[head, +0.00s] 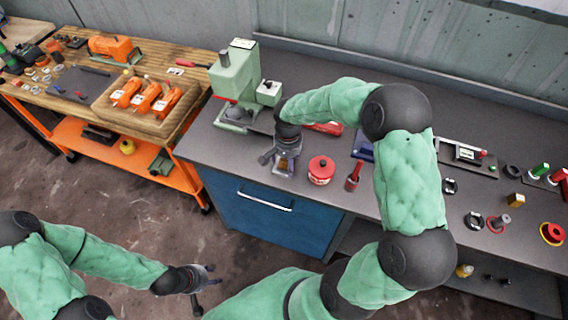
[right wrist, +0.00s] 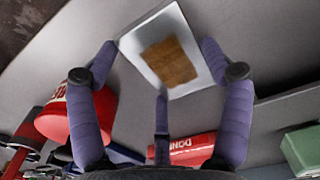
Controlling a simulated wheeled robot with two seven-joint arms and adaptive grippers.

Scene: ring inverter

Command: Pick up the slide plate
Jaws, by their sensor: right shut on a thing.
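The slide plate (right wrist: 190,38), a light metal rectangle with a brown square patch, shows in the right wrist view. It lies between the purple fingers of my right gripper (right wrist: 163,75), which is shut on it. In the head view my right gripper (head: 283,162) is over the front part of the grey bench, left of the red can, and largely hides the plate. My left gripper (head: 205,287) hangs over the floor at the lower left, with its fingers spread and nothing between them.
A red can (head: 321,171) stands close right of my right gripper. A green press (head: 236,75) stands behind it to the left. A screwdriver with a red handle (head: 353,178) and several small parts lie further right. A wooden workbench (head: 55,95) holds orange tools.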

